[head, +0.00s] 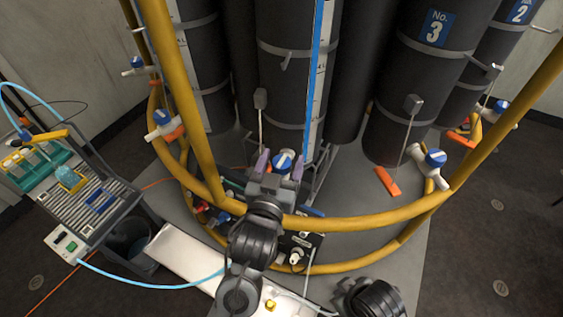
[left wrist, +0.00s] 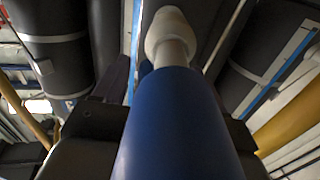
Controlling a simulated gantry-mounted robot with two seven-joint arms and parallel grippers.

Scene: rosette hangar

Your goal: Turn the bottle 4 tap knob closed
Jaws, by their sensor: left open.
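A tap with a blue knob (head: 284,158) stands at the middle of the yellow ring frame, in front of a tall dark bottle (head: 285,90) whose number I cannot see. My left gripper (head: 281,168) is open, with one finger on each side of this knob. In the left wrist view the blue knob (left wrist: 180,130) fills the middle, with the pale tap body (left wrist: 172,35) beyond it. The fingers show on both sides of it. I cannot tell whether they touch it.
Yellow rails (head: 350,222) curve around the bottles, close to my left arm. Another blue-knobbed tap (head: 436,158) stands right, below bottle No. 3 (head: 437,28), and one stands left (head: 162,117). A cart (head: 92,200) with bottles and a rack stands at left.

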